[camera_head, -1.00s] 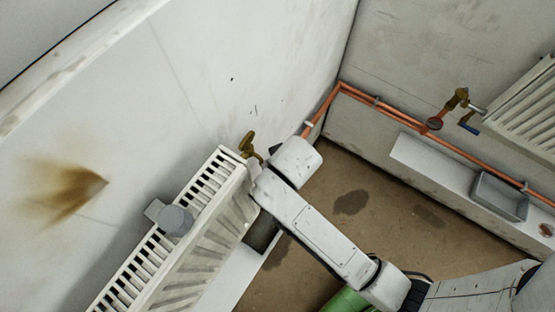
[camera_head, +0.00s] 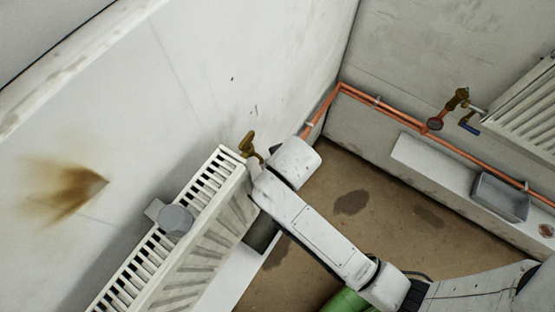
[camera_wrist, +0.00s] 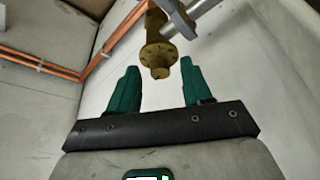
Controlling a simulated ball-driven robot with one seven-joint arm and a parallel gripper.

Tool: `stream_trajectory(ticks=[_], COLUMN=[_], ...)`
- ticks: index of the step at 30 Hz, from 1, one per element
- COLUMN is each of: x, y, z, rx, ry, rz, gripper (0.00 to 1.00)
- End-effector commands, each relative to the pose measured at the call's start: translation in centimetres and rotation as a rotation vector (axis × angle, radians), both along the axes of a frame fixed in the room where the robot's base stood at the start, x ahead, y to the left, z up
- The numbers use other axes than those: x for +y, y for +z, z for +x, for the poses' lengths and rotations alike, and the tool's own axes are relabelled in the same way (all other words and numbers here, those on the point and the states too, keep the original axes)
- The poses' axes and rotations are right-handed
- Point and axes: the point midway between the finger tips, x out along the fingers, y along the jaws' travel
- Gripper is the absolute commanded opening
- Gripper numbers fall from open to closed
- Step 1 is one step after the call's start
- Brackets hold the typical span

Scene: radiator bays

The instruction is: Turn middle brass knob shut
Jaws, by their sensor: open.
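A brass valve (camera_head: 248,145) stands out at the end of the near white radiator (camera_head: 190,230) in the head view. In the wrist view a brass valve body (camera_wrist: 160,45) with a round flange and small end stub hangs ahead of my gripper (camera_wrist: 159,82). Its two green fingers are apart, one on each side of the stub in the picture. I cannot tell whether either touches the brass. No separate knob can be made out clearly. In the head view my arm hides my gripper.
A grey cylindrical radiator part (camera_head: 175,219) sticks up from the near radiator. Copper pipes (camera_head: 385,105) run along the wall to a second brass valve (camera_head: 456,99) at another radiator (camera_head: 525,105). A grey tray (camera_head: 500,196) sits on a ledge. Brown floor lies between.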

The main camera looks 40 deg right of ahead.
Motion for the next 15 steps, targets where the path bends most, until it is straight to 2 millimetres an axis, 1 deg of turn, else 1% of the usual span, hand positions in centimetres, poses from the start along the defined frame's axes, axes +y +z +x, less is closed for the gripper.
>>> stream_trajectory(ticks=[5, 8, 11, 15], x=[0.1, 0.2, 0.4, 0.7], y=[0.4, 1.5, 3.1, 5.8], z=[-0.1, -0.5, -1.1, -2.2], rx=[-0.002, -0.003, -0.005, -0.005], ry=[0.000, 0.002, 0.002, 0.001], rz=[0.000, 0.001, 0.002, 0.002], gripper=[0.49, 0.49, 0.49, 0.49])
